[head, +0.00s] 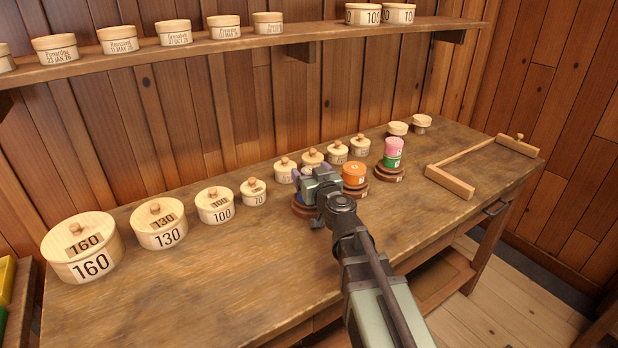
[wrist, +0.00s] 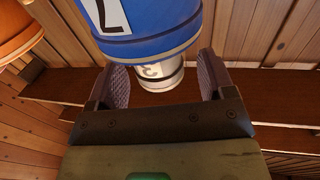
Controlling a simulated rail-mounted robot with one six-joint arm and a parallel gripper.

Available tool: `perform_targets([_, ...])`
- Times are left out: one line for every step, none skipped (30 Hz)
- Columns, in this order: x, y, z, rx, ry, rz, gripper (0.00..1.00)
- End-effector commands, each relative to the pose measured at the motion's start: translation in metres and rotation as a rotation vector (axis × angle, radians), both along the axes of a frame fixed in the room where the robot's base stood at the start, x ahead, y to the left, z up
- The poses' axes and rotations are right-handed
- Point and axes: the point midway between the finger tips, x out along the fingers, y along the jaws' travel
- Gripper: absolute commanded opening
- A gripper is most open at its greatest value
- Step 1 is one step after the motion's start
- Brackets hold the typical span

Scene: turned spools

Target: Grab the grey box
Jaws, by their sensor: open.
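The grey box is a small pale grey round box (wrist: 160,78) marked 3 in the wrist view. A larger blue round box (wrist: 140,30) marked 2 hides part of it. My gripper (wrist: 164,78) is open, with one purple-grey finger on each side of the grey box and a visible gap on both sides. How deep the box sits between the fingers, I cannot tell.
An orange box (head: 354,174) on a dark base stands just right of my gripper. A stack with a pink box (head: 393,147) over a green one (head: 392,160) is farther right. Lidded wooden boxes line the bench's back, under a shelf (head: 240,47). The bench front (head: 230,290) is clear.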

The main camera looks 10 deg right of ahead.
Motion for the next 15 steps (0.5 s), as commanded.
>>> perform_targets([0.0079, 0.0010, 0.0000, 0.000, 0.000, 0.000, 0.76])
perform_targets([0.0091, 0.0014, 0.0000, 0.000, 0.000, 0.000, 0.76])
perform_targets([0.0091, 0.0016, 0.0000, 0.000, 0.000, 0.000, 0.76])
perform_targets([0.0085, 0.0015, 0.0000, 0.000, 0.000, 0.000, 0.76])
perform_targets([0.0080, 0.0016, 0.0000, 0.000, 0.000, 0.000, 0.76])
perform_targets([0.0078, 0.0015, 0.0000, 0.000, 0.000, 0.000, 0.76])
perform_targets([0.0077, 0.0014, 0.0000, 0.000, 0.000, 0.000, 0.76])
perform_targets([0.0077, 0.0014, 0.0000, 0.000, 0.000, 0.000, 0.73])
perform_targets([0.0076, 0.0014, 0.0000, 0.000, 0.000, 0.000, 0.67])
perform_targets([0.0076, 0.0014, 0.0000, 0.000, 0.000, 0.000, 0.62])
perform_targets([0.0076, 0.0014, 0.0000, 0.000, 0.000, 0.000, 0.57])
perform_targets([0.0076, 0.0014, 0.0000, 0.000, 0.000, 0.000, 0.51])
perform_targets([0.0076, 0.0014, 0.0000, 0.000, 0.000, 0.000, 0.47])
perform_targets([0.0076, 0.0013, 0.0000, 0.000, 0.000, 0.000, 0.42])
perform_targets([0.0075, 0.0013, 0.0000, 0.000, 0.000, 0.000, 0.36])
